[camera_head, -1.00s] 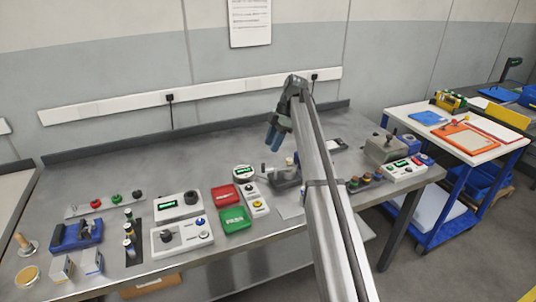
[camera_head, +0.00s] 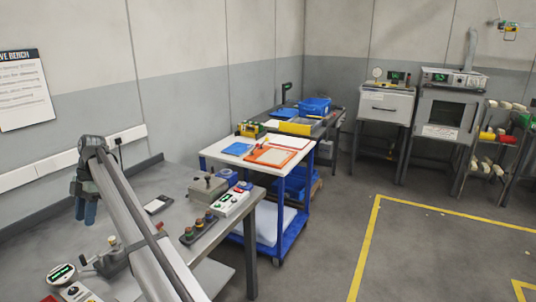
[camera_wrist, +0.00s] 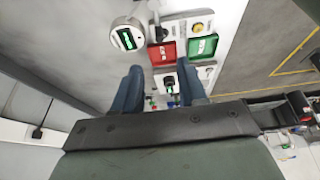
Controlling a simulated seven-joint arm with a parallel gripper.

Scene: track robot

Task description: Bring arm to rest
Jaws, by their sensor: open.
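My gripper (camera_head: 86,208) hangs at the end of my raised arm over the left part of the steel bench (camera_head: 150,190) in the head view. Its two blue fingers point down. In the wrist view my gripper (camera_wrist: 160,88) shows its fingers spread apart with nothing between them. Beyond the fingers lie a round gauge with a green display (camera_wrist: 126,38), a red tray (camera_wrist: 162,53) and a green tray (camera_wrist: 203,46), all apart from the fingers.
A blue cart (camera_head: 290,230) with an orange tray (camera_head: 268,156) stands right of the bench. A grey box (camera_head: 207,187) and a white control box (camera_head: 230,203) sit at the bench's right end. A grey oven (camera_head: 445,120) stands at the back. Floor inside the yellow lines (camera_head: 372,240) is clear.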

